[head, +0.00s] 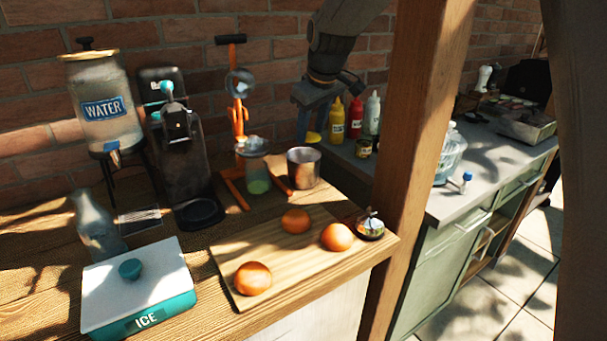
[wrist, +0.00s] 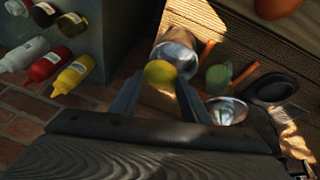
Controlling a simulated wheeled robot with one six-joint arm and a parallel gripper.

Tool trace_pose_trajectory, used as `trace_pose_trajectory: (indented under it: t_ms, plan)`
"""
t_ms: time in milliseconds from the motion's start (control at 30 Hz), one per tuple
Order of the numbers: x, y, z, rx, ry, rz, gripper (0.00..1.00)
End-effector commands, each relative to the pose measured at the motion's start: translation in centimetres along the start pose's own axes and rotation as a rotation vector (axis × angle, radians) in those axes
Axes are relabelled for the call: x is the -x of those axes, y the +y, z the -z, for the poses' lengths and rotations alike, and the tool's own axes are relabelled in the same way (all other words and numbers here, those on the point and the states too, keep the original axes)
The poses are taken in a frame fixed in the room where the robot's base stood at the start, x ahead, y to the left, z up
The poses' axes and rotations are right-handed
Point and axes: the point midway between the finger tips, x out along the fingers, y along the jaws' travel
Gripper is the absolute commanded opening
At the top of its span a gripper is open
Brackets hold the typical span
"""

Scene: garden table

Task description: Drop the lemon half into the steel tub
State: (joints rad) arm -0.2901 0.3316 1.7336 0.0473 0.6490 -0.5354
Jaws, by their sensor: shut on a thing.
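The yellow lemon half (head: 313,138) is held at the tips of my gripper (head: 308,132), which is shut on it. The wrist view shows the lemon half (wrist: 160,73) between the two fingers of my gripper (wrist: 159,80). The steel tub (head: 304,168) stands upright on the wooden counter, below and slightly left of the lemon half in the head view. In the wrist view the tub (wrist: 182,50) appears just beyond the lemon half, which overlaps its edge. The lemon half is above the tub's height and outside it as far as I can see. The tub's bottom is hidden in the head view.
The orange juicer (head: 238,110) and a glass with green liquid (head: 257,175) stand left of the tub. A cutting board (head: 285,277) with three oranges lies in front. Sauce bottles (head: 355,118) stand behind right. A wooden post (head: 415,140) rises at right.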

Motion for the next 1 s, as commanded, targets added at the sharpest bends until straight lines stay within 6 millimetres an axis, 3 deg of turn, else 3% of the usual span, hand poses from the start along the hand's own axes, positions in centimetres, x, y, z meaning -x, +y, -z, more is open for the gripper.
trace_pose_trajectory:
  t_ms: [133, 167, 267, 633, 1000]
  plan:
    - [0.1, 0.0, 0.0, 0.000, 0.000, 0.000, 0.16]
    - [0.1, 0.0, 0.0, 0.000, 0.000, 0.000, 0.47]
    - [0.1, 0.0, 0.0, 0.000, 0.000, 0.000, 0.64]
    - [0.6, 0.0, 0.1, 0.000, 0.001, -0.001, 0.64]
    - [6.1, 0.0, 0.0, 0.000, 0.002, -0.001, 0.64]
